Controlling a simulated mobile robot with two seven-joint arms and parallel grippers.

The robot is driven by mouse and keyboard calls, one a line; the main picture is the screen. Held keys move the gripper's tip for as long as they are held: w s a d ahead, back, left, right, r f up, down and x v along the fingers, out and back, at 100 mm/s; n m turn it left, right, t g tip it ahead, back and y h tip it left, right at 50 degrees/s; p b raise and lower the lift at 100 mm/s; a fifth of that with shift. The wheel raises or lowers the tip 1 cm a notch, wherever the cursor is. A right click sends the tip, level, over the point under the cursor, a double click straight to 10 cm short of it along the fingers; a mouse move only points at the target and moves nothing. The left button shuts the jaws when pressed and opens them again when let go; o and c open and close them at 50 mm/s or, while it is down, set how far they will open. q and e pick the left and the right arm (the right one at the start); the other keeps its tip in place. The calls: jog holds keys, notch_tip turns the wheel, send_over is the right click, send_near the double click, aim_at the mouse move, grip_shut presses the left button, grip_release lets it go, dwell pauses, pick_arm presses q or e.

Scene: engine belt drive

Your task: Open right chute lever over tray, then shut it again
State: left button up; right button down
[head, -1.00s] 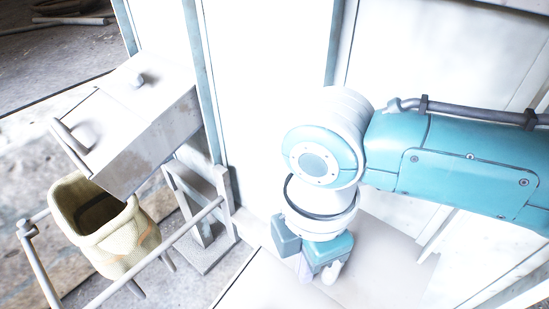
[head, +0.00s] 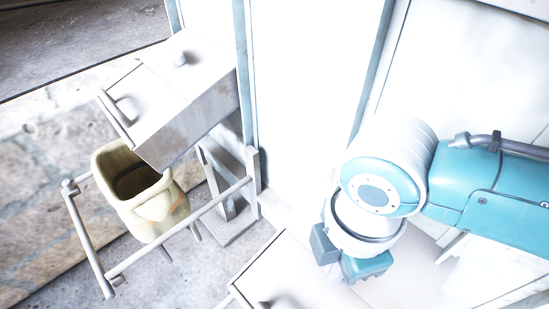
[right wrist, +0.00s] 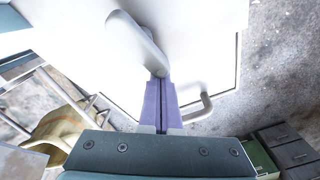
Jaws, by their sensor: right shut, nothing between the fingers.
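My right gripper (head: 338,275) is at the lower right of the head view, over a pale chute top (head: 285,278). Its purple fingers (right wrist: 162,82) are together and empty in the right wrist view. A pale lever-like bar (right wrist: 142,45) runs down to the fingertips there; I cannot tell whether they touch. A bent handle (right wrist: 203,110) sits to the right of the fingers. A dark knob (head: 265,303) shows at the chute's lower edge in the head view. I cannot make out a tray under this chute. My left gripper is out of view.
Another boxy chute (head: 190,105) with a bar handle (head: 118,108) stands at the left, above an open cream sack (head: 150,205). A metal rail frame (head: 90,240) surrounds the sack. A white wall panel (head: 305,100) stands behind.

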aim_at(363, 287)
jog(key=shift+s+d+r+p, duration=0.2)
jog(key=shift+s+d+p, duration=0.5)
jog(key=shift+d+p, duration=0.2)
jog(key=shift+s+d, duration=0.1)
jog(key=shift+s+d+r+p, duration=0.15)
jog(key=shift+d+p, duration=0.5)
jog(key=shift+d, duration=0.45)
notch_tip(363, 287, up, 6)
jog(key=p, duration=0.6)
jog(key=shift+p, duration=0.35)
